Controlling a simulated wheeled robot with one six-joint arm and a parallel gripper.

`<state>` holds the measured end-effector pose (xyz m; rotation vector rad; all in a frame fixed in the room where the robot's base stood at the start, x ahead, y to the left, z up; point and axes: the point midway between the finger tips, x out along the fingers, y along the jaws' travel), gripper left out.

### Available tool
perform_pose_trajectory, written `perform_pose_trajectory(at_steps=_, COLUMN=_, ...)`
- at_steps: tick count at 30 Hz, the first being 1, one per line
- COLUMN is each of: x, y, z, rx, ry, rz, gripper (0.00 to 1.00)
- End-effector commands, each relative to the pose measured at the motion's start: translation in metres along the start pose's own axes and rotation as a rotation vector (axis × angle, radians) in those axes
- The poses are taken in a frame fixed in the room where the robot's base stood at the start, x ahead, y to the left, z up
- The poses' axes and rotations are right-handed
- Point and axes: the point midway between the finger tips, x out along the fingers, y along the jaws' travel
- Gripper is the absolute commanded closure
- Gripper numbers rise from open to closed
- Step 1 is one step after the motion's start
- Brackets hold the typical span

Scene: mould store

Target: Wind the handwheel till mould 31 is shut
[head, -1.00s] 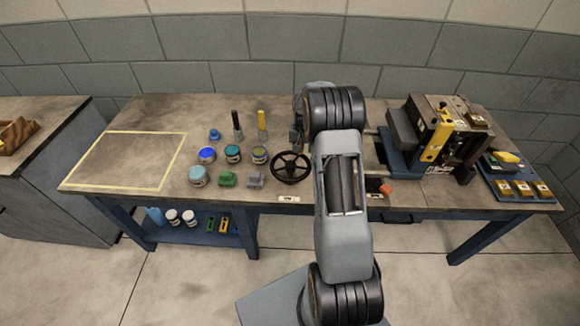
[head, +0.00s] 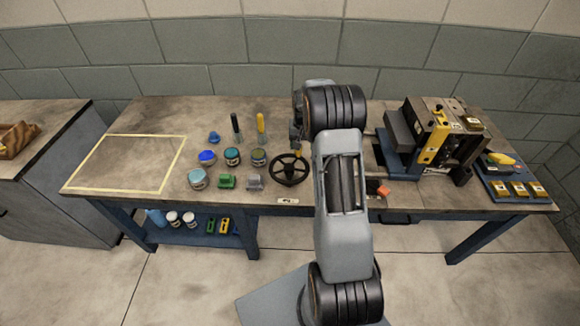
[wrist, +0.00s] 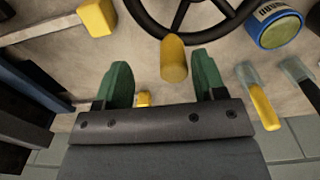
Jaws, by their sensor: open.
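The handwheel (head: 290,170) is dark and spoked, and lies near the front edge of the bench, left of my arm. Its upright yellow handle (wrist: 174,60) shows in the wrist view, between and just beyond my green fingertips, with clear space on both sides. My gripper (wrist: 163,80) is open and empty. In the head view my arm hides most of it, above the wheel's back edge. The mould in its press (head: 420,135) stands at the bench's right, a dark block with a yellow bar across it. My arm hides part of the press's left side; its number is not legible.
Paint pots (head: 232,156), upright tools and small green and grey blocks stand close left of the wheel. An orange piece (head: 384,191) lies right of my arm. A blue tray (head: 512,187) with brass blocks is at far right. The yellow-outlined area (head: 125,165) is bare.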

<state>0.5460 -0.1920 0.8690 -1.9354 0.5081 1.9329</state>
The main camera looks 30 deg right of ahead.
Motion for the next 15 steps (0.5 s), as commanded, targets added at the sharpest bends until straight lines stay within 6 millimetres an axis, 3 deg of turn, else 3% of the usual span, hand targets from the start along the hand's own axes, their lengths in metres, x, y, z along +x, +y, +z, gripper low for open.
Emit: perform_pose_trajectory(at_steps=15, x=-0.058, y=0.0, z=0.0, rx=0.0, ry=0.001, rz=0.0, gripper=0.36)
